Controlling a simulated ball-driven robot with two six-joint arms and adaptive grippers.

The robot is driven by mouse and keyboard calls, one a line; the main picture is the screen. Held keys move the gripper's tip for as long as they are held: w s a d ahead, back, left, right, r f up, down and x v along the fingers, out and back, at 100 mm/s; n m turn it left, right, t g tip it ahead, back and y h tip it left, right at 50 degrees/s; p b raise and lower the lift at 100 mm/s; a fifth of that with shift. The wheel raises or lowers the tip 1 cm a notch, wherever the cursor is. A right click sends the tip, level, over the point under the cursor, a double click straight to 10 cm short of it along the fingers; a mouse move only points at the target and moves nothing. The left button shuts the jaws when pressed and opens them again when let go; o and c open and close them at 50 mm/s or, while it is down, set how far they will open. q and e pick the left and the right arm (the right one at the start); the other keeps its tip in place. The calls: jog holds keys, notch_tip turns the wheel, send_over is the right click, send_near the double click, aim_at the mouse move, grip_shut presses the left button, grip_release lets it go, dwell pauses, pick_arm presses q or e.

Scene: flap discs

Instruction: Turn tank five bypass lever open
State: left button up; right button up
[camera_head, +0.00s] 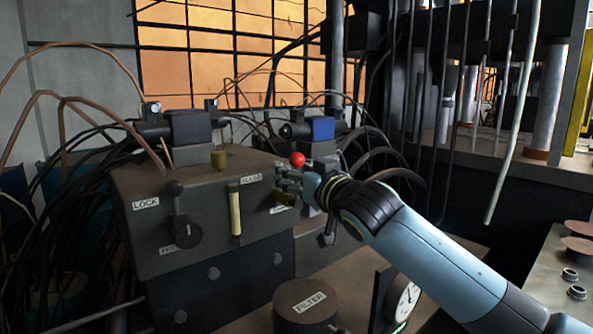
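A grey-brown tank block (150,205) stands left of centre. A lever with a red ball knob (297,160) rises at its right end. A small label (278,210) lies below it, too small to read, beside a brass-coloured part (286,199). My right gripper (287,184) reaches in from the right, just below the red knob. Its fingers overlap the lever's shaft, and I cannot tell whether they touch it or are closed. A dark lever (175,212) with a round knob is on the block's front left, by a LOCK label (146,204). My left gripper is out of view.
A yellowish sight tube (235,212) is on the block's front. A round FILTER cap (305,303) and a dial gauge (403,303) stand in front, below my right arm. Valves with hoses and cables crowd the back and left. Vertical pipes stand at the right.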

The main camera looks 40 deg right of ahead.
grip_shut()
jog(key=shift+w, duration=0.1)
dwell(0.3)
jog(key=shift+w+f, duration=0.15)
jog(key=shift+f, duration=0.1)
